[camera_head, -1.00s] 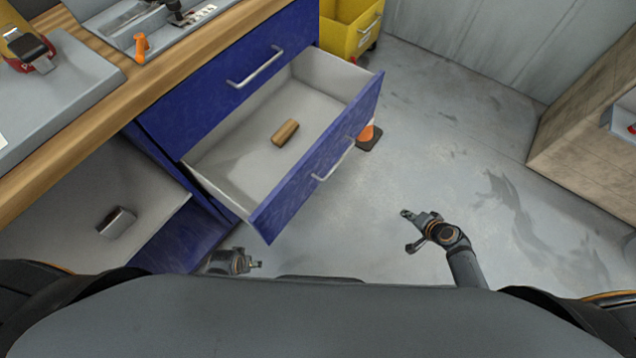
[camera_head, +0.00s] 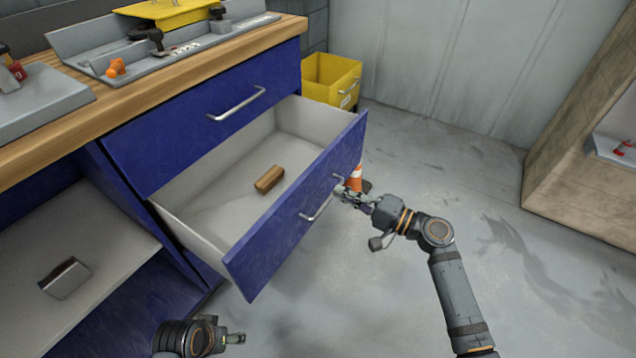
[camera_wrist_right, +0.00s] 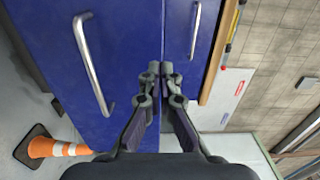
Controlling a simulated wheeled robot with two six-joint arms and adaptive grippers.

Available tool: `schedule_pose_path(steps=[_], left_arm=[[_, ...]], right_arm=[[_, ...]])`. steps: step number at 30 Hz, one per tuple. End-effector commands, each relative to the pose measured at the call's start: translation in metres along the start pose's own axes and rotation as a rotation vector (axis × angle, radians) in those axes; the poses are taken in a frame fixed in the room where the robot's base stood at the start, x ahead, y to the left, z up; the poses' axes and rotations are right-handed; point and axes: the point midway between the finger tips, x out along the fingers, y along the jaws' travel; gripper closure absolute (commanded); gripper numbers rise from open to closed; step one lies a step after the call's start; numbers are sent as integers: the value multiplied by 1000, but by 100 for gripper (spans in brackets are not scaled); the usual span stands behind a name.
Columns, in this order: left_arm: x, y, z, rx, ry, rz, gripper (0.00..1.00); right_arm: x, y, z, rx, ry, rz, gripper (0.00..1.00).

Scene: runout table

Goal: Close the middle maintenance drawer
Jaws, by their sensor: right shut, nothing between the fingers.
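The middle drawer (camera_head: 290,222) of the blue cabinet is pulled far out, showing its pale inside with a wooden block (camera_head: 269,179) lying in it. Its blue front has a metal bar handle (camera_head: 321,200), also seen at left in the right wrist view (camera_wrist_right: 90,65). My right gripper (camera_head: 345,192) is shut and empty, its tips close to the drawer front near the handle's far end. In the wrist view the fingers (camera_wrist_right: 167,70) point at the blue front, beside the handle; I cannot tell whether they touch. My left gripper (camera_head: 238,338) is low, near the bottom edge, its jaw state unclear.
The top drawer (camera_head: 210,120) above is shut. At left, a pale surface (camera_head: 110,245) holds a small metal-and-wood block (camera_head: 65,278). An orange cone (camera_head: 355,178) stands behind my right gripper, and a yellow bin (camera_head: 330,80) beyond. The floor at right is clear.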

Motion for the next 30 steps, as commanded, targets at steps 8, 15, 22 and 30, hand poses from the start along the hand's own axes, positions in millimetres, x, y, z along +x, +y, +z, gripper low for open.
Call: schedule_pose_path(steps=[8, 15, 22, 30], left_arm=[[5, 1, 0, 0, 15, 5, 36], [8, 2, -1, 0, 33, 8, 36], [8, 2, 0, 0, 33, 8, 36], [8, 2, 0, -1, 32, 9, 36]], right_arm=[[55, 0, 0, 2, -1, -3, 100], [74, 1, 0, 1, 0, 1, 100], [75, 1, 0, 0, 0, 2, 100], [77, 0, 0, 0, 0, 1, 100]])
